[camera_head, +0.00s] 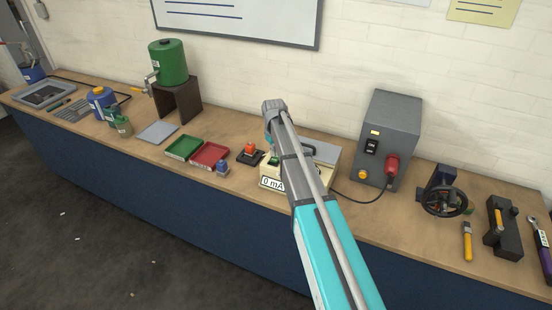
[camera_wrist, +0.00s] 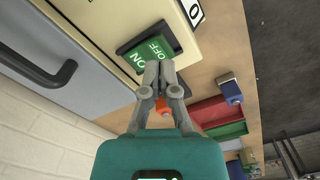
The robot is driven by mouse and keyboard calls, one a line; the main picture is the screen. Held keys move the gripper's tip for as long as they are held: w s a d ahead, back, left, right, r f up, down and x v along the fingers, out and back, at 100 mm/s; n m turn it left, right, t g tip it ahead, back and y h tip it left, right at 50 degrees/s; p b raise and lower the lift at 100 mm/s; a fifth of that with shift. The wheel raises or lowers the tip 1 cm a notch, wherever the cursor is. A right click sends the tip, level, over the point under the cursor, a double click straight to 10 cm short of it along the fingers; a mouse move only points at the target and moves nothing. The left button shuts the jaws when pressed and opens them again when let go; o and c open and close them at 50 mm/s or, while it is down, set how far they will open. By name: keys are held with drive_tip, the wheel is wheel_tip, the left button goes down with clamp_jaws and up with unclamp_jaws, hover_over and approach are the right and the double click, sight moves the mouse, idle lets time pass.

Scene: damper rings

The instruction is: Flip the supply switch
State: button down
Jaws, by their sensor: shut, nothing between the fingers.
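A green rocker switch marked ON and OFF (camera_wrist: 150,50) sits in a black frame on a cream meter box (camera_head: 272,183). The box's display reads 0 mA in the head view. My gripper (camera_wrist: 160,68) is shut and empty, its fingertips at the switch's edge near the OFF half in the wrist view. I cannot tell whether they touch it. In the head view my arm covers part of the box and hides the fingertips. Which way the rocker is tipped is not clear.
A grey unit (camera_head: 388,138) with a black switch and red plug stands to the right, cabled toward the box. To the left are an orange-topped part (camera_head: 250,150), a blue-topped part (camera_head: 222,168), a red tray (camera_head: 208,156) and a green tray (camera_head: 183,147).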

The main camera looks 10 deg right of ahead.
sight(274, 160)
drive_tip(key=shift+f+b, duration=1.45)
idle(1.3)
drive_tip(key=shift+r+p, duration=3.55)
drive_tip(key=s+f+m+b, duration=0.3)
drive_tip(key=s+m, duration=0.1)
drive_tip(key=s, duration=2.5)
drive_tip(key=shift+m, duration=0.4)
